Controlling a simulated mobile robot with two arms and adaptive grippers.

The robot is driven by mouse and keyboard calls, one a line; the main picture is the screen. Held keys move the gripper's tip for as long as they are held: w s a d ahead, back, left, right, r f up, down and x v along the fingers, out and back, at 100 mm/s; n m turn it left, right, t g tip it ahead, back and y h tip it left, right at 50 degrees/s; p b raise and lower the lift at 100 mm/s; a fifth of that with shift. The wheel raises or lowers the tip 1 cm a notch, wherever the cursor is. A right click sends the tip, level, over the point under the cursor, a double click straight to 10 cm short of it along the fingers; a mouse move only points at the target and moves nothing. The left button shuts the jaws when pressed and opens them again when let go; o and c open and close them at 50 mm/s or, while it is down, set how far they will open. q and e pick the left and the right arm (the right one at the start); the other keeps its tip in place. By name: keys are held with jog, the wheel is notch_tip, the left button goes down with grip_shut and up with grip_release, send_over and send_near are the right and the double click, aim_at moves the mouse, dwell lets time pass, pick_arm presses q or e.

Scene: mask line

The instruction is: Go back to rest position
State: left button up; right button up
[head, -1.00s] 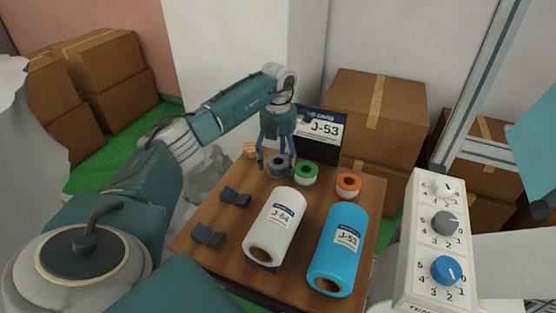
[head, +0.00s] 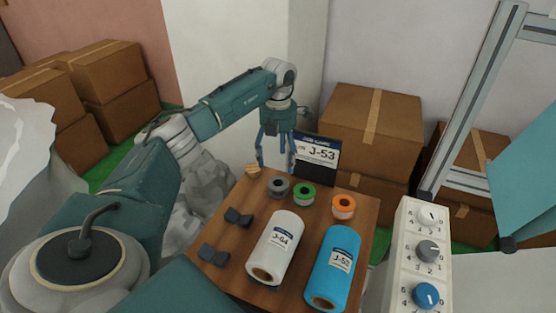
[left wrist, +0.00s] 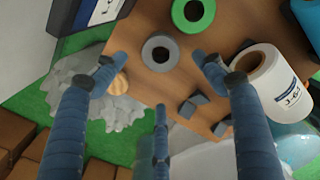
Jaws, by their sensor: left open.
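My left gripper (head: 276,163) hangs with its fingers pointing down, open and empty, above the back left of the wooden table (head: 222,276). A grey roll (head: 278,186) stands on the table just below the fingertips, apart from them. In the left wrist view, the open fingers (left wrist: 154,72) spread around the view of the grey roll (left wrist: 160,54), with nothing held between them. My right gripper is not in view.
A green roll (head: 303,195) and an orange roll (head: 343,207) stand beside the grey one. A white roll (head: 276,243), a blue roll (head: 333,265) and dark clips (head: 214,255) lie nearer. A J-53 sign (head: 316,155) stands behind. Cardboard boxes (head: 372,128) and a dial panel (head: 428,252) flank the table.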

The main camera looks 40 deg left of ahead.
pick_arm(q)
notch_tip(320, 180, up, 2)
jog(key=shift+p, duration=0.3)
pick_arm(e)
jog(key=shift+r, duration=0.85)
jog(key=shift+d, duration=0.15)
